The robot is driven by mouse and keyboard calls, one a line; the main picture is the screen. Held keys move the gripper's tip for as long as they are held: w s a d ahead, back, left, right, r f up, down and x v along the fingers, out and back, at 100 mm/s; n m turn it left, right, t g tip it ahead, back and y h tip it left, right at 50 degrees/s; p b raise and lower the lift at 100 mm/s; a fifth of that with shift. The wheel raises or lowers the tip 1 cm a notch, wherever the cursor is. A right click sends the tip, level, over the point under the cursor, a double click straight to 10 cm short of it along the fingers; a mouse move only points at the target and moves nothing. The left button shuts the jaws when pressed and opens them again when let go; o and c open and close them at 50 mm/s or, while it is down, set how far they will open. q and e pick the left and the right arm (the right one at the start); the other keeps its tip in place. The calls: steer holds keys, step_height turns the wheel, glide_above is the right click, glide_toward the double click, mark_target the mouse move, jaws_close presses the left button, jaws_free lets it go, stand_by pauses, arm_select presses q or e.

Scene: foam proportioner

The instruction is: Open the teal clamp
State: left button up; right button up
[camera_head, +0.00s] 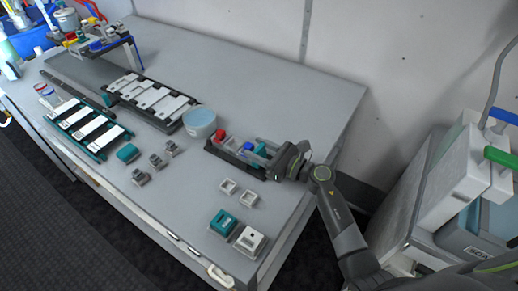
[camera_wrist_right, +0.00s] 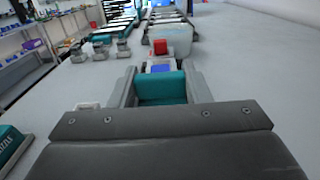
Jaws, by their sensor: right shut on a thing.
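The teal clamp (camera_wrist_right: 162,88) is a teal block in the right wrist view, between the two grey fingers of my right gripper (camera_wrist_right: 164,92). In the head view only a little of the teal clamp (camera_head: 262,147) shows beside my right gripper (camera_head: 272,158), which covers the rest. The right gripper is shut on it, at the right end of a dark tray (camera_head: 219,153). A red block (camera_head: 220,134) and a blue block (camera_head: 245,147) sit further along this tray. My left gripper is not in view.
A round translucent tub (camera_head: 199,122) stands just left of the tray. In front lie small white square pieces (camera_head: 228,186), a teal box (camera_head: 222,222) and a white box (camera_head: 249,240) near the table's front edge. The table behind the tray is clear up to the wall.

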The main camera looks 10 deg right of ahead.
steer(key=shift+c, duration=1.1)
steer(key=shift+v, duration=1)
steer(key=o, duration=1)
steer(key=shift+c, duration=0.2)
steer(key=o, duration=0.4)
steer(key=shift+d, duration=0.1)
